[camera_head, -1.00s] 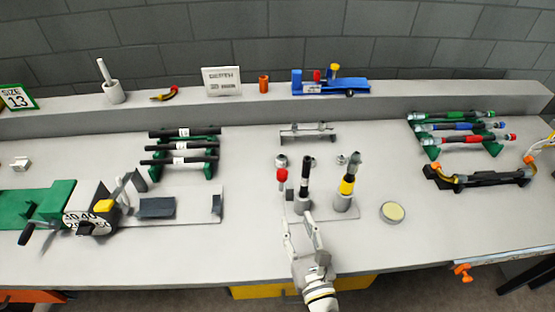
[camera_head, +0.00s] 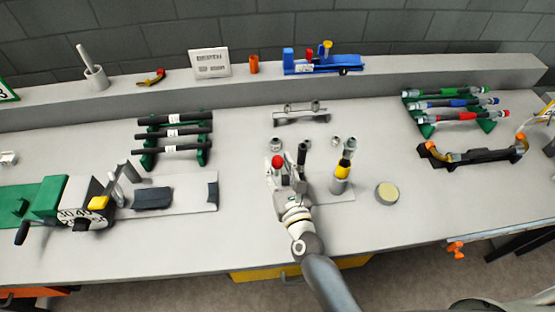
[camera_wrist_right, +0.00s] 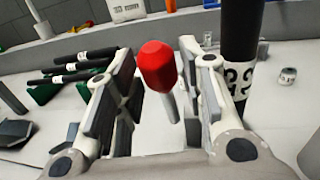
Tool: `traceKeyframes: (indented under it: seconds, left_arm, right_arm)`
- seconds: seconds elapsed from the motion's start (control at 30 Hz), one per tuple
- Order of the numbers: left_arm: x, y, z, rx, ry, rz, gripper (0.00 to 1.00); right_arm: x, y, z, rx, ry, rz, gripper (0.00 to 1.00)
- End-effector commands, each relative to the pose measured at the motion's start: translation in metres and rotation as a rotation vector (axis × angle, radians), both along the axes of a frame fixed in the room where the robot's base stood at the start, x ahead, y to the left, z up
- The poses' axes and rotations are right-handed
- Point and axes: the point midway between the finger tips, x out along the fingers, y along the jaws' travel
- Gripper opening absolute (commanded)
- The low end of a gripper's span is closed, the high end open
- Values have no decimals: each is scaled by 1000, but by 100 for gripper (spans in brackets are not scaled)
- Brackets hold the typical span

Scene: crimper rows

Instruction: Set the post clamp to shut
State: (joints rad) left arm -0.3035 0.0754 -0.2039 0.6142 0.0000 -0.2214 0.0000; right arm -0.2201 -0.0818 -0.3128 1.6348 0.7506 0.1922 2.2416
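The post clamp's lever has a red knob (camera_head: 277,161) on a pale shaft; in the wrist view the red knob (camera_wrist_right: 157,66) stands between the two fingers of my right gripper (camera_wrist_right: 158,92). Gaps show on both sides, so the fingers are open and apart from it. In the head view my right gripper (camera_head: 286,180) is at the clamp and hides most of its base. A black hose (camera_head: 302,154) stands upright just right of the lever; the hose (camera_wrist_right: 239,55) also shows beside the right finger. My left gripper is not in view.
A yellow-banded fitting (camera_head: 344,165) stands in a grey holder to the right, near a round cream-topped disc (camera_head: 386,193). A green crimping device (camera_head: 50,200) with a dial is at the left. Racks of black hoses (camera_head: 175,133) and coloured hoses (camera_head: 455,104) stand behind.

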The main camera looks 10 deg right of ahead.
Motion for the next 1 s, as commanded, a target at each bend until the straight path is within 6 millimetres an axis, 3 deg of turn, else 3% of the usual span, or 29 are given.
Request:
traceKeyframes:
  seconds: [0.17, 0.5, 0.8, 1.0]
  left_arm:
    - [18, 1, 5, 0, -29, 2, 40]
    - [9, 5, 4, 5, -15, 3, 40]
    - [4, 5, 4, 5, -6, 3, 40]
    - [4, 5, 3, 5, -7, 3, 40]
  right_arm:
    - [12, 2, 1, 0, -1, 0, 37]
    - [14, 2, 0, 0, 0, 0, 37]
    - [14, 2, 0, 0, 0, 0, 0]
    - [14, 2, -1, -1, -1, 0, 0]
